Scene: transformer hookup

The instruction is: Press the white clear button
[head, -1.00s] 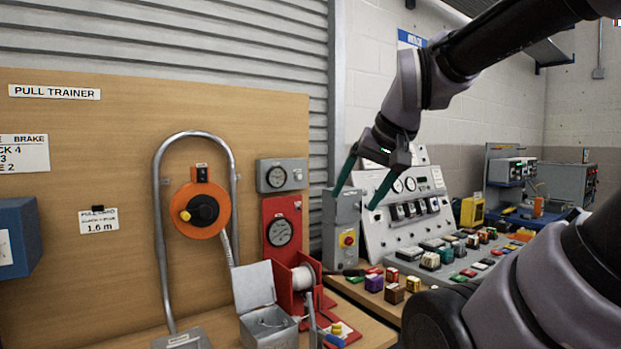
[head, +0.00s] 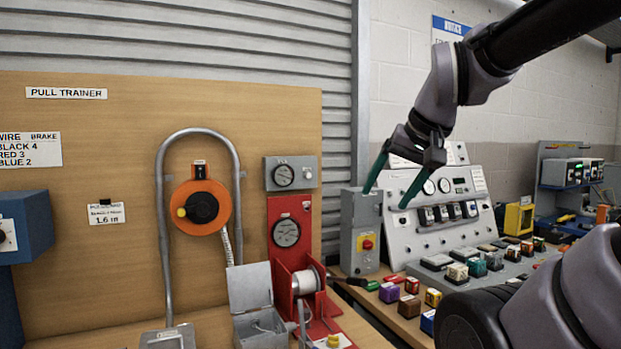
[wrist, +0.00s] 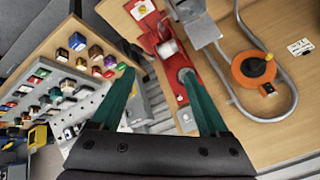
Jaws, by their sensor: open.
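My gripper (head: 385,198) is open and empty, its two green fingers pointing down and left, raised in the picture in front of the sloped grey panel. In the wrist view, my gripper (wrist: 157,72) has its fingers spread, with the red gauge stand (wrist: 163,42) between and beyond them. A small pale round spot (head: 308,174) sits right of the dial on the grey gauge box (head: 281,186); I cannot tell if it is the white clear button. No button is readable as "clear". My gripper touches nothing visible.
An orange reel (head: 202,207) and bent metal pipe (head: 161,260) are on the wooden board (head: 80,150). An open grey box (head: 251,288) stands below. Several coloured blocks (head: 409,306) crowd the bench.

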